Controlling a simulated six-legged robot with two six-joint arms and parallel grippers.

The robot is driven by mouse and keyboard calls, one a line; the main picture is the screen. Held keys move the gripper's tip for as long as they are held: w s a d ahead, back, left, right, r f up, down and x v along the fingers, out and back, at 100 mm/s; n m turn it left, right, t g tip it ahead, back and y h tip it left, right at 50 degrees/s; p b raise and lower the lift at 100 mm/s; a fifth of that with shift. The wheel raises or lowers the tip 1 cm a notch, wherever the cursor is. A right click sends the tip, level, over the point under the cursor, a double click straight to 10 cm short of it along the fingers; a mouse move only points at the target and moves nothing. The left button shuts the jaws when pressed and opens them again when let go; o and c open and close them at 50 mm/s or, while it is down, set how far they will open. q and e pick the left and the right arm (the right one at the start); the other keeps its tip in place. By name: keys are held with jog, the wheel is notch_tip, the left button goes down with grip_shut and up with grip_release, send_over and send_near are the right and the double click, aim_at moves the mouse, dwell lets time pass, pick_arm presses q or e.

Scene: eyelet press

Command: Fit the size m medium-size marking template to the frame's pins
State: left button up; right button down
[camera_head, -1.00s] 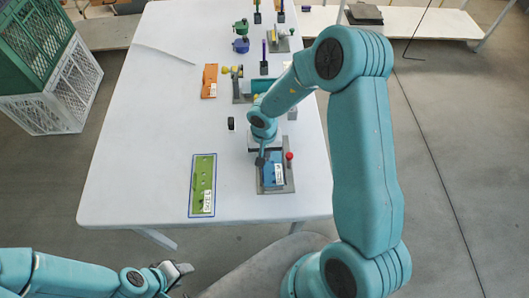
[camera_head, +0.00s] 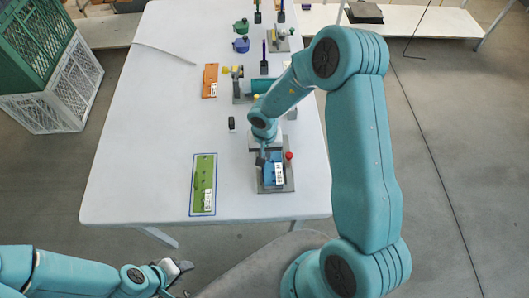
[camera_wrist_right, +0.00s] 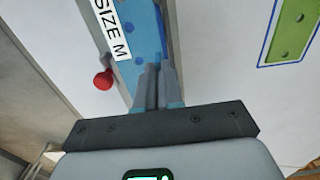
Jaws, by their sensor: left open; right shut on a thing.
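The blue size M template (camera_head: 273,172) lies over the grey frame (camera_head: 285,184) near the table's front edge. In the right wrist view the template (camera_wrist_right: 128,75) shows its white "SIZE M" label. My right gripper (camera_wrist_right: 158,75) is shut on the template's edge; in the head view this gripper (camera_head: 264,157) is partly hidden by its own wrist. The frame's pins are hidden, so I cannot tell whether the template sits on them. My left gripper (camera_head: 182,268) is open and empty, off the table's front edge at lower left.
A red knob (camera_head: 289,155) stands at the frame's right side. A green template (camera_head: 203,185) lies in a blue outline to the left. An orange template (camera_head: 210,80) lies farther back. A small black object (camera_head: 231,124) stands between.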

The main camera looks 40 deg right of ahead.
jog(key=shift+f, duration=1.4)
dwell(1.9)
jog(key=c, duration=1.2)
grip_release()
jog(key=shift+r, duration=0.1)
jog(key=shift+r, duration=2.45)
